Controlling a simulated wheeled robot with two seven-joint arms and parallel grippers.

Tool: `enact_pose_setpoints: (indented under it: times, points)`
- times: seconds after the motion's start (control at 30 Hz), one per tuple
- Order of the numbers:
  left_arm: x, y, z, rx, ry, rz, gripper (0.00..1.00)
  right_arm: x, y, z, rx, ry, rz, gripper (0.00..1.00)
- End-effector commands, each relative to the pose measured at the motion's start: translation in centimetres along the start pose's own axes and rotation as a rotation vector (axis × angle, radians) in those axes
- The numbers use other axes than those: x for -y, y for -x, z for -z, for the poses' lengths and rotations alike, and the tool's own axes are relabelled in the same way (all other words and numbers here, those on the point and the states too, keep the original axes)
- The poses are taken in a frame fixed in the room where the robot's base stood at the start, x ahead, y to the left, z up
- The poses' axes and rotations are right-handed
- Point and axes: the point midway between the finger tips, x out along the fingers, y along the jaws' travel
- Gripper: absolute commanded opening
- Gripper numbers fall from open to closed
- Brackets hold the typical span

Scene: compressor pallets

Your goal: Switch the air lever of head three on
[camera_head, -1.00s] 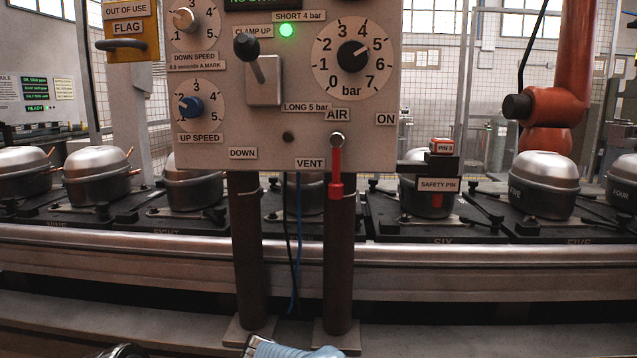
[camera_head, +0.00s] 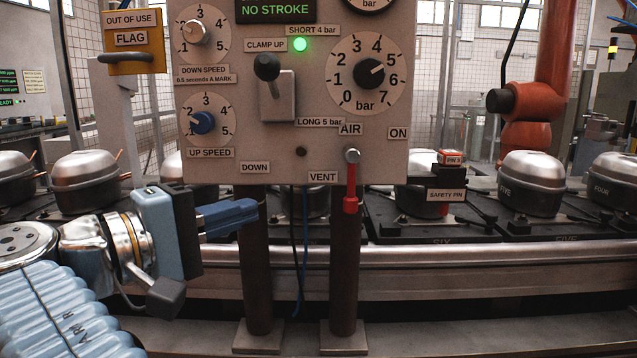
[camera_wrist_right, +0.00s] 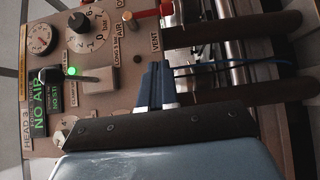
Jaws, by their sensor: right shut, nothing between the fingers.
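The air lever (camera_head: 351,190) is red and hangs straight down from its pivot on the grey control panel (camera_head: 285,165). The VENT label is left of it and the ON label is up to its right. In the wrist view the red lever (camera_wrist_right: 147,14) shows at the top edge. My right gripper (camera_head: 254,208) is shut and empty, with blue fingers pointing right, left of the lever and apart from it. Its fingers (camera_wrist_right: 155,84) also show in the wrist view. A HEAD 3 label (camera_wrist_right: 28,131) and a green NO AIR display (camera_wrist_right: 39,112) show there. My left gripper is out of view.
A clamp lever (camera_head: 268,75) and speed dials (camera_head: 203,121) stick out above my gripper. A safety pin holder (camera_head: 446,180) stands right of the air lever. Two posts (camera_head: 257,285) carry the panel. Compressors (camera_head: 530,183) stand on pallets behind.

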Motion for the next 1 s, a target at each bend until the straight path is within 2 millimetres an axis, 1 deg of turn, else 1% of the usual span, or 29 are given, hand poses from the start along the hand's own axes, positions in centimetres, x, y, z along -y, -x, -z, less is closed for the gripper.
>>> enact_pose_setpoints:
  times: [0.1, 0.37, 0.47, 0.57, 0.67, 0.8, 1.0]
  points:
    - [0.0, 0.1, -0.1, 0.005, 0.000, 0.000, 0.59, -0.6, 0.3, -0.2, 0.001, -0.017, -0.009, 0.00]
    - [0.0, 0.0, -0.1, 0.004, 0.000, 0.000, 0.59, -0.5, 0.2, -0.2, 0.000, -0.015, -0.008, 0.00]
    - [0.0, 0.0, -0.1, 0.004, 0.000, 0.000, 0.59, -0.5, -0.2, -0.2, 0.001, -0.014, -0.007, 0.00]
    - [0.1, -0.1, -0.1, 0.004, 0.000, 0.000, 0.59, -0.5, -1.3, -0.2, 0.001, -0.015, -0.006, 0.00]
    - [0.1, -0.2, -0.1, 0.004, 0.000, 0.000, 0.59, -0.4, -3.2, -0.2, 0.002, -0.013, -0.005, 0.00]
    - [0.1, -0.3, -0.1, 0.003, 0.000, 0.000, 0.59, -0.5, -6.3, -0.3, 0.003, -0.013, -0.005, 0.00]
    - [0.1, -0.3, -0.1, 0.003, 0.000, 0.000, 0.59, -0.5, -10.2, -0.4, 0.001, -0.013, -0.005, 0.00]
